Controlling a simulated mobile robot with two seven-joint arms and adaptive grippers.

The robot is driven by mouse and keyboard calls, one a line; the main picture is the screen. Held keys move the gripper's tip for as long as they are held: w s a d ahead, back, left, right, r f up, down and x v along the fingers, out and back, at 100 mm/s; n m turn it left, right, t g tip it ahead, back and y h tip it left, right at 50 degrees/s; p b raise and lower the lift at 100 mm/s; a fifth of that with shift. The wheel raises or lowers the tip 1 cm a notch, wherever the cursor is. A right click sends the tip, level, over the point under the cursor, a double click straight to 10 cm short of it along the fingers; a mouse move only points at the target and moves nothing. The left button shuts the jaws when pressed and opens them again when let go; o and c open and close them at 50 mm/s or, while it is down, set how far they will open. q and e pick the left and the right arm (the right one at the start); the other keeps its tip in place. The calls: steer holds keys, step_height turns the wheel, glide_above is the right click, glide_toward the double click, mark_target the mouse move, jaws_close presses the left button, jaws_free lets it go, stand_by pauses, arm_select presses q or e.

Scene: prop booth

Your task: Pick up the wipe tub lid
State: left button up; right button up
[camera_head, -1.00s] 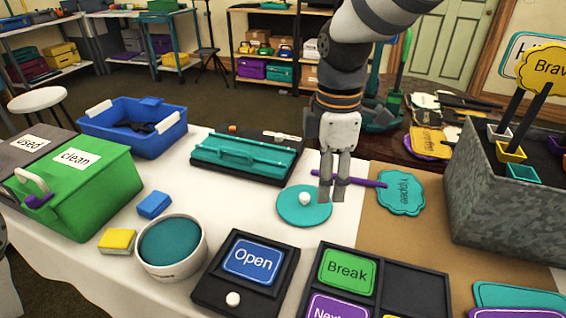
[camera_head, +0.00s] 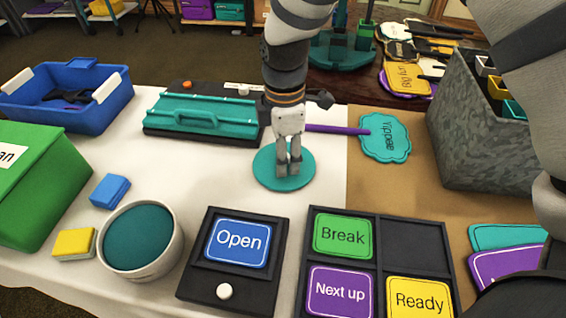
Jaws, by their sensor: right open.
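The wipe tub lid, a flat round teal disc (camera_head: 265,167), lies on the white tablecloth. My right gripper (camera_head: 289,171) points down over the middle of the disc. It is open, with its fingertips low at the disc's centre. The lid's white knob is hidden by the fingers, and I cannot tell whether they touch it. A round white tub (camera_head: 173,262) with a teal top inside stands at the front left, apart from the lid. My left gripper is out of view.
A purple-handled "Yippee" sign (camera_head: 384,137) lies close on the right. The "Open" sign holder (camera_head: 240,285) and a card rack (camera_head: 378,265) stand in front. A grey prop box (camera_head: 475,150) stands right.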

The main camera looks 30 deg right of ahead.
jaws_close()
